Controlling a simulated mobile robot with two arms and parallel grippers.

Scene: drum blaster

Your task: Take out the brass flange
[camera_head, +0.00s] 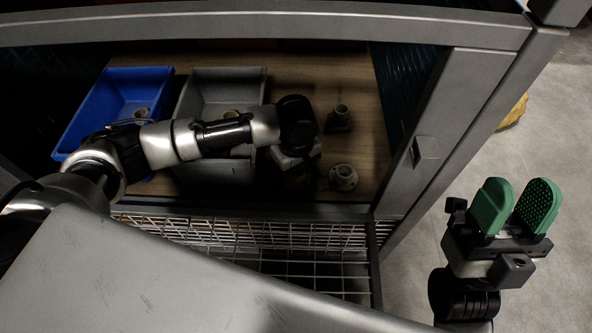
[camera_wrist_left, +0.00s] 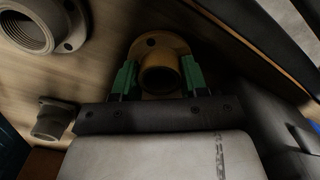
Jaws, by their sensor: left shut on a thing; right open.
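A brass-coloured flange (camera_wrist_left: 158,48) with a round collar is between the green fingers of my left gripper (camera_wrist_left: 159,74) in the left wrist view. The fingers are shut on it from both sides. In the head view my left arm reaches over the bins, and its dark wrist hides the fingers and most of what they hold. My right gripper (camera_head: 515,208) is open and empty, with green pads upright, outside the shelf frame at the right.
Two grey flanges stand on the wooden shelf, one behind (camera_head: 338,118) and one in front (camera_head: 343,177). A blue bin (camera_head: 88,115) and a grey bin (camera_head: 190,95) each hold a part. The metal post (camera_head: 450,130) bounds the shelf at right; a wire basket (camera_head: 250,232) is in front.

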